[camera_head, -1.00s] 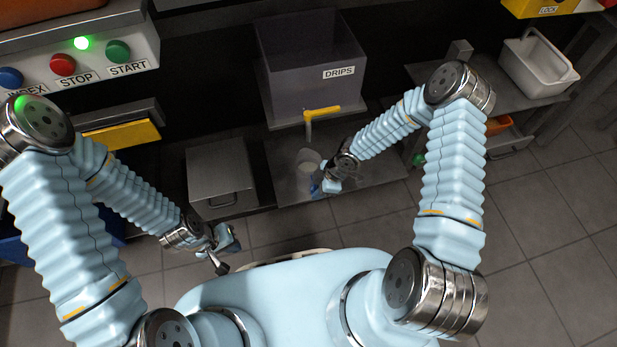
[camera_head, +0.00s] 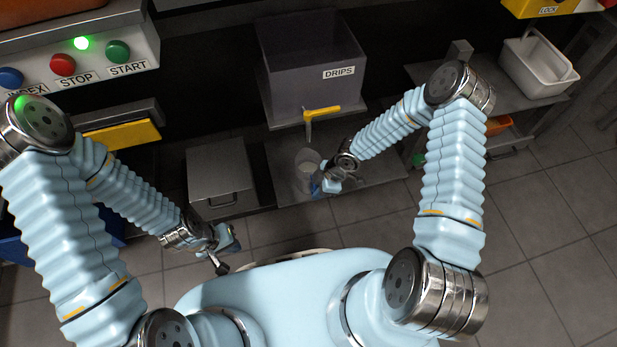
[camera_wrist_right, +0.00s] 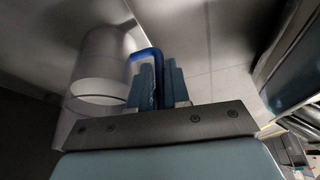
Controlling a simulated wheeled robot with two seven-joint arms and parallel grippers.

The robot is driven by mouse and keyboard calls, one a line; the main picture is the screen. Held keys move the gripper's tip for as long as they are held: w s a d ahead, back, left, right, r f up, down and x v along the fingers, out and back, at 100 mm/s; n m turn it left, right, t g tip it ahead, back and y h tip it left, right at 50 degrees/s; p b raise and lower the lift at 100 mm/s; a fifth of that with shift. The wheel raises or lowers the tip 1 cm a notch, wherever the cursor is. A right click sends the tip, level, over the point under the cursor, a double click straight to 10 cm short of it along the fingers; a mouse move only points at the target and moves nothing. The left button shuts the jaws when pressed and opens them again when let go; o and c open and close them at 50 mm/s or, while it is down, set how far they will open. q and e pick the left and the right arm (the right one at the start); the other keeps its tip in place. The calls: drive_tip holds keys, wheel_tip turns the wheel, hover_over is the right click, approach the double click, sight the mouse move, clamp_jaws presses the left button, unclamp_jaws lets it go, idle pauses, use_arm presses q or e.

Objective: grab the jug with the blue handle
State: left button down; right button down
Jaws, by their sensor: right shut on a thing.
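The jug (camera_head: 307,160) is a pale, translucent cylinder standing on the low metal shelf under the yellow-handled tap. It also shows in the right wrist view (camera_wrist_right: 103,62), with its blue handle (camera_wrist_right: 146,54) reaching between my fingers. My right gripper (camera_head: 319,186) is at the near side of the jug; in the wrist view its fingers (camera_wrist_right: 161,86) are shut on the blue handle. My left gripper (camera_head: 221,268) hangs low at the left, away from the jug; whether its jaws are open or shut is unclear.
The DRIPS bin (camera_head: 312,75) and the tap with its yellow lever (camera_head: 322,111) are above the jug. A metal box (camera_head: 222,172) with a handle stands left of it. A white container (camera_head: 538,68) sits on the right bench. Open floor lies at the right.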

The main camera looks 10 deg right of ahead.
drive_tip(key=shift+r, duration=0.25)
idle(0.4)
